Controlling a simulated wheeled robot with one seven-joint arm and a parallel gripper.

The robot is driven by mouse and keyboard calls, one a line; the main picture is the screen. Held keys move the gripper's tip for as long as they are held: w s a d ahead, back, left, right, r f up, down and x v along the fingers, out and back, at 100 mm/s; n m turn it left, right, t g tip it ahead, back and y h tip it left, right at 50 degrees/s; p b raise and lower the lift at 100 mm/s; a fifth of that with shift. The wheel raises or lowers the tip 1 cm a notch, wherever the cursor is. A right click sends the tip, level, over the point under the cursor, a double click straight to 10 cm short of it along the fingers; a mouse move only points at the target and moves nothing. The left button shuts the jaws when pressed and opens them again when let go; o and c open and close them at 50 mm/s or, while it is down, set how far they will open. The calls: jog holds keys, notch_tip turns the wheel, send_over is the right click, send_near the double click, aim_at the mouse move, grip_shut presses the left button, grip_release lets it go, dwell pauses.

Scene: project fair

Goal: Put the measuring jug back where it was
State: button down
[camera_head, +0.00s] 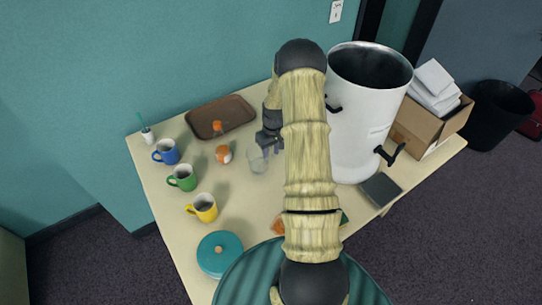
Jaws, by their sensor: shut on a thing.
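A clear glass-like vessel (258,161), which looks like the measuring jug, is at the middle of the table, just left of my arm. My gripper (268,146) is at its upper right edge and is shut on it. The fingers are small and dark here, and my arm covers part of the area to the right. I cannot tell whether the jug touches the table or is held just above it.
A brown tray (221,117) lies at the back. Blue (166,152), green (182,178) and yellow (202,208) mugs line the left side. An orange-and-white jar (223,154) stands left of the jug. A teal lidded pot (219,254) is in front; a large white urn (362,120) stands right.

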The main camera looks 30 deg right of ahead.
jog(key=shift+f+p, duration=0.6)
jog(key=shift+f, duration=1.1)
jog(key=shift+f, duration=0.15)
jog(key=c, duration=1)
grip_release()
jog(key=r+b, duration=0.1)
jog(key=r, duration=0.2)
jog(key=r+b, duration=0.2)
jog(key=r, duration=0.2)
jog(key=r+b, duration=0.2)
jog(key=r, duration=0.2)
jog(key=shift+d, duration=0.4)
jog(key=shift+s+r, duration=0.15)
jog(key=shift+r, duration=0.55)
